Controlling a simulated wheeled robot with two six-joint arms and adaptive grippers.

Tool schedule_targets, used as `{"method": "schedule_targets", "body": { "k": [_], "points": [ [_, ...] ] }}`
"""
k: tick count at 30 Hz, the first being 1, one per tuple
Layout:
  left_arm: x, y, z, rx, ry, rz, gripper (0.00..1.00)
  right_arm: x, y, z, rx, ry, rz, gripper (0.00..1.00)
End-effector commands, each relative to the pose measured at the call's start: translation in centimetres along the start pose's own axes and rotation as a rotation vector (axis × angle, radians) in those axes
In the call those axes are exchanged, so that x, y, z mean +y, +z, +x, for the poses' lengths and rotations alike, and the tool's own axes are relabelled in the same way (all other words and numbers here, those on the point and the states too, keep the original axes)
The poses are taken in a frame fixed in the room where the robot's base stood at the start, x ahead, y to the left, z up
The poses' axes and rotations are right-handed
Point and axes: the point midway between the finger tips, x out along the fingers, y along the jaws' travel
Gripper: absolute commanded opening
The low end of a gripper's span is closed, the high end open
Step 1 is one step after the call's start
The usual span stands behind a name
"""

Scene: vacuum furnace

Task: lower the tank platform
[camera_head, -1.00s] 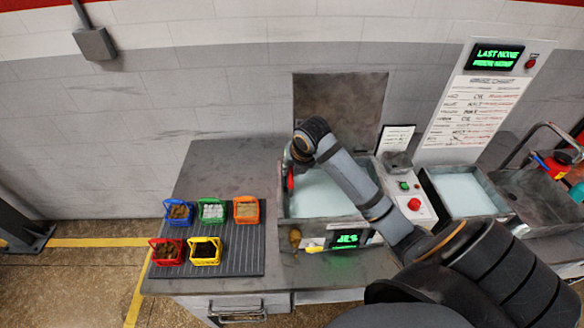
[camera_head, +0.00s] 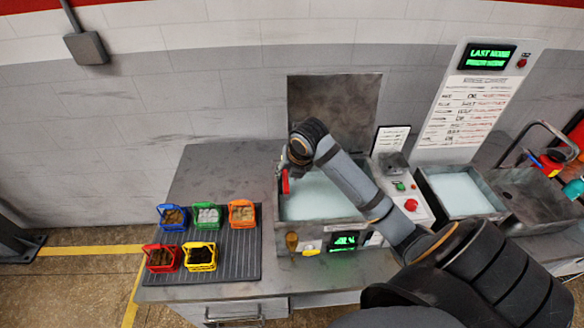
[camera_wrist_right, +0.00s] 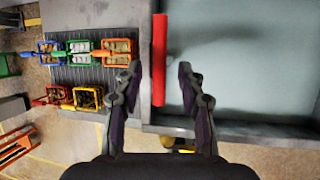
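The tank (camera_head: 322,216) is an open grey metal basin of pale liquid set in the bench; the platform itself cannot be made out. A red handle (camera_head: 285,182) stands at its left edge. In the right wrist view the red handle (camera_wrist_right: 160,60) is a long upright bar beside the pale liquid (camera_wrist_right: 240,65). My right gripper (camera_head: 294,160) is over the tank's left edge at the handle. In the wrist view its fingers (camera_wrist_right: 160,78) are apart, one on each side of the bar, with gaps visible. Whether the bar lies at fingertip depth is unclear. My left gripper is not in view.
Several small coloured baskets (camera_head: 208,217) with contents stand on a ribbed mat (camera_head: 240,262) left of the tank. A panel with a red button (camera_head: 411,205) and a green one is on its right, then a second basin (camera_head: 459,194). A raised lid (camera_head: 332,105) stands behind.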

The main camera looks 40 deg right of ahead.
Motion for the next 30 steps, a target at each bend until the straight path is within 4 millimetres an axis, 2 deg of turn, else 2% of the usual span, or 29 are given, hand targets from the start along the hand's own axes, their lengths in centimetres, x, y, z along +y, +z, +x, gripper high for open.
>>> {"method": "schedule_targets", "body": {
  "k": [6, 12, 17, 30],
  "points": [
    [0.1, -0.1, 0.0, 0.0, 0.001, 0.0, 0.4, -0.1, 0.2, -5.5, -0.007, -0.003, -0.005, 0.39],
    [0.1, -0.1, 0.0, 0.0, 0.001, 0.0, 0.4, -0.1, 0.1, -8.9, -0.003, -0.002, -0.003, 0.39],
    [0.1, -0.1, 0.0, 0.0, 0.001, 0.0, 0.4, 0.0, 0.0, -9.7, 0.002, -0.002, -0.001, 0.39],
    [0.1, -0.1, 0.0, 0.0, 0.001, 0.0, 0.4, 0.0, 0.0, -9.7, 0.003, -0.001, 0.0, 0.39]
  ]
}}
